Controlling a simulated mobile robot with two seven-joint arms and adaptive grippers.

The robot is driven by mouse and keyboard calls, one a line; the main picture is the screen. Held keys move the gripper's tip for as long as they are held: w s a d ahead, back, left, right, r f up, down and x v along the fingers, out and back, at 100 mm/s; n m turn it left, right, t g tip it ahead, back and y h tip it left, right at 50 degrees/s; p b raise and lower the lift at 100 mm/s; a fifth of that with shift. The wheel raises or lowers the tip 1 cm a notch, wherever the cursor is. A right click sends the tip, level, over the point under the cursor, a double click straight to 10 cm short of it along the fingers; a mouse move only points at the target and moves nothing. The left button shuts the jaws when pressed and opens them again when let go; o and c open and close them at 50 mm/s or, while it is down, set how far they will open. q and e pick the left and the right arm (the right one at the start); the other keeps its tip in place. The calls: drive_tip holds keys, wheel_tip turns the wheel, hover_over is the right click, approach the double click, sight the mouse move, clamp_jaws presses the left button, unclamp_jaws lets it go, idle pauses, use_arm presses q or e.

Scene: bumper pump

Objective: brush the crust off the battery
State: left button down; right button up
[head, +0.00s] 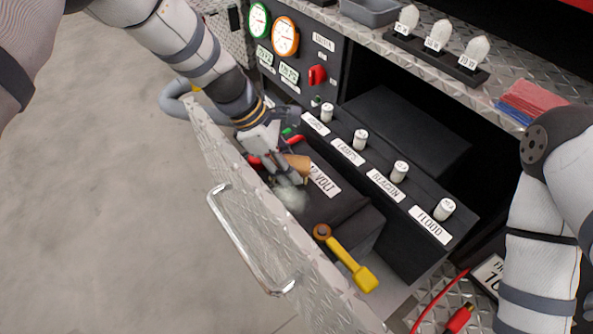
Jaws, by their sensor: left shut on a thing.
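The black battery (345,212), with a "12 VOLT" label, sits in the pulled-out tread-plate drawer. Pale whitish crust (291,197) shows at its left end. My left gripper (278,168) reaches down over that end and is shut on a tan brush (298,164). The brush is just above or against the crust; I cannot tell which. The gripper hides part of the battery top and the red pieces beside it. My right arm comes in at the right edge, and its gripper is out of view.
The drawer front (240,165) has a metal handle (240,245). A yellow-handled tool (350,262) lies by the battery's near end. Behind stands a switch panel (375,180) with several labelled knobs. A red-handled cable (459,318) is at lower right. Open floor lies left.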

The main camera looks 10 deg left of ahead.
sight(292, 155)
use_arm(q)
drive_tip(key=shift+w+a+f, duration=0.2)
drive_tip(key=shift+w+a, duration=0.1)
drive_tip(key=shift+a, duration=0.15)
drive_tip(key=shift+w+a+f, duration=0.2)
drive_tip(key=shift+w+a, duration=0.05)
drive_tip(key=shift+a, duration=0.15)
drive_tip(key=shift+r, duration=0.2)
use_arm(e)
drive_tip(key=shift+s+f, duration=0.4)
use_arm(q)
drive_tip(key=r+p, duration=0.1)
drive_tip(key=r, duration=0.5)
drive_tip(key=shift+w+r, duration=0.1)
drive_tip(key=shift+w, duration=0.1)
drive_tip(key=shift+r, duration=0.25)
drive_tip(key=shift+d+f, duration=0.1)
drive_tip(key=shift+f, duration=0.05)
use_arm(e)
drive_tip(key=shift+w+r+t, duration=0.3)
drive_tip(key=shift+w+r, duration=0.75)
drive_tip(key=shift+w, duration=0.1)
use_arm(q)
wheel_tip(292, 155, up, 3)
drive_tip(key=shift+r+p, duration=0.15)
drive_tip(key=shift+p, duration=0.45)
drive_tip(key=shift+s, duration=0.1)
use_arm(e)
drive_tip(key=shift+w+r, duration=0.45)
